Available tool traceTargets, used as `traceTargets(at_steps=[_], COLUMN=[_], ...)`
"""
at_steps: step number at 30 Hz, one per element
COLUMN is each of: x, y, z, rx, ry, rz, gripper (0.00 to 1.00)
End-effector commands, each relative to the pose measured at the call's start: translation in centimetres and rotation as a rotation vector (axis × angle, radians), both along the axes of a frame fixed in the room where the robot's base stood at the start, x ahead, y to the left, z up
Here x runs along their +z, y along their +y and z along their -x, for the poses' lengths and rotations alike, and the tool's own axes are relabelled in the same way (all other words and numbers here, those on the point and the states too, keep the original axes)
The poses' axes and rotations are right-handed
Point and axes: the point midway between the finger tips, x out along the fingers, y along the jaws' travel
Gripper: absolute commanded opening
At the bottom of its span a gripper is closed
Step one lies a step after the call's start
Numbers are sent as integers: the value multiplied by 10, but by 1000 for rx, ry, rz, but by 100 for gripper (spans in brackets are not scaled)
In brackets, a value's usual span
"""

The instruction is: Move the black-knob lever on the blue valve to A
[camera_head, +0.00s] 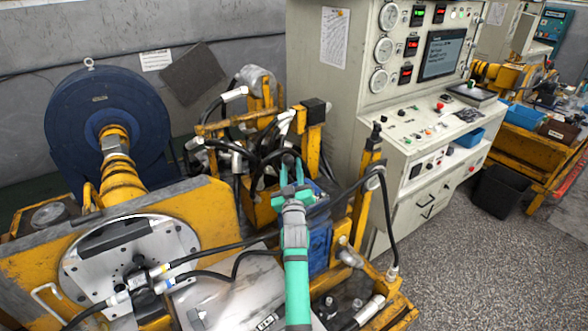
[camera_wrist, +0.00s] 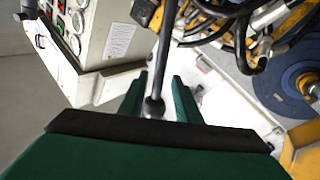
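The blue valve (camera_head: 320,238) stands in the middle of the yellow rig in the head view, partly covered by my arm. My green gripper (camera_head: 291,170) is above and beside it, with its two fingers apart. In the wrist view a thin grey lever rod with a dark round knob (camera_wrist: 153,107) lies between the fingers of my gripper (camera_wrist: 159,88). A gap shows beside the knob, so the fingers look open around it. The lever is hidden in the head view. No letter A can be read.
Black hoses (camera_head: 265,165) and yellow uprights (camera_head: 312,125) crowd around the valve. A grey control cabinet (camera_head: 345,85) stands behind to the right. A large blue disc (camera_head: 105,115) is at the left. Open speckled floor (camera_head: 480,255) lies at the right.

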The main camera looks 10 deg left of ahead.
Motion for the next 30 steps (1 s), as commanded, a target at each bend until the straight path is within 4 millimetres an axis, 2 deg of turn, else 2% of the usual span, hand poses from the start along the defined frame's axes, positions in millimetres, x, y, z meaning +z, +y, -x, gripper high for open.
traceTargets(at_steps=[4, 8, 21, 30], x=[-1, -5, -23, -26], y=[-2, -4, -15, -17], z=[3, 16, 85, 104], rx=[-2, -1, 0, 1], ry=[0, 1, 1, 0], rz=[0, 0, 0, -1], gripper=[30, 30, 30, 30])
